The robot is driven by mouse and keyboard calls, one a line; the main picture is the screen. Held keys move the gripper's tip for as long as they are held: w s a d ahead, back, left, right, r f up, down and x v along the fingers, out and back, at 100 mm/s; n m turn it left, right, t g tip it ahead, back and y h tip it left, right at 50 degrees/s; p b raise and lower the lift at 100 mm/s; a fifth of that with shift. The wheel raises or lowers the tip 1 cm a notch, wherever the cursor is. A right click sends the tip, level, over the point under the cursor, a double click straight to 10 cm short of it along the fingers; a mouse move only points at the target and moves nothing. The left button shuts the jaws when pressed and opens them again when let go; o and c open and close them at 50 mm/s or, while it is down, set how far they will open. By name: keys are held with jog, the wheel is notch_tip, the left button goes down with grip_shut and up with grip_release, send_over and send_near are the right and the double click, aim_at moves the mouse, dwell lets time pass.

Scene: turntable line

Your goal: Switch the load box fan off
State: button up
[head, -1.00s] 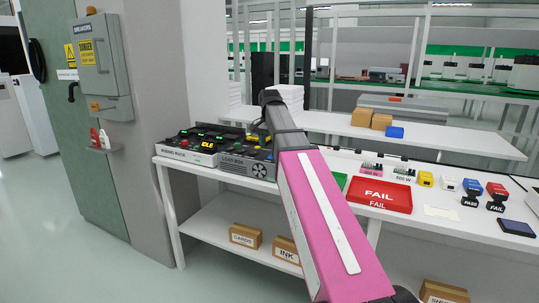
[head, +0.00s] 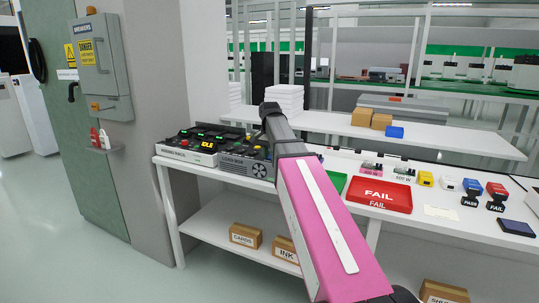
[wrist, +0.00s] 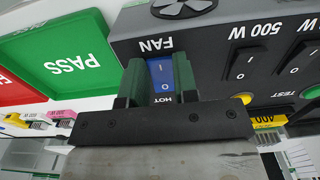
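The load box (head: 240,167) is a dark grey unit on the white bench, with a fan grille on its front; my arm stands beside it in the head view. In the wrist view the load box (wrist: 215,48) appears upside down, with a FAN label by a blue rocker switch (wrist: 161,72) marked I and O. My gripper (wrist: 158,86) has its two green-dark fingers apart, one on each side of the blue rocker. I cannot tell whether they touch it. Which way the rocker is tipped is unclear. In the head view the fingertips are hidden behind my arm.
The burn-in rack (head: 190,152) stands left of the load box. A green PASS tray (wrist: 68,62) and a red FAIL tray (head: 380,194) lie on the bench.

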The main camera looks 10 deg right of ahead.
jog(key=shift+w+d+r+g+y, duration=0.15)
jog(key=shift+w+g+y, duration=0.2)
jog(key=shift+g+y, duration=0.2)
jog(key=shift+s+g+y, duration=0.1)
jog(key=shift+g+y, duration=0.25)
jog(key=shift+g, duration=0.3)
jog(key=o, duration=0.9)
jog(key=shift+r, duration=0.1)
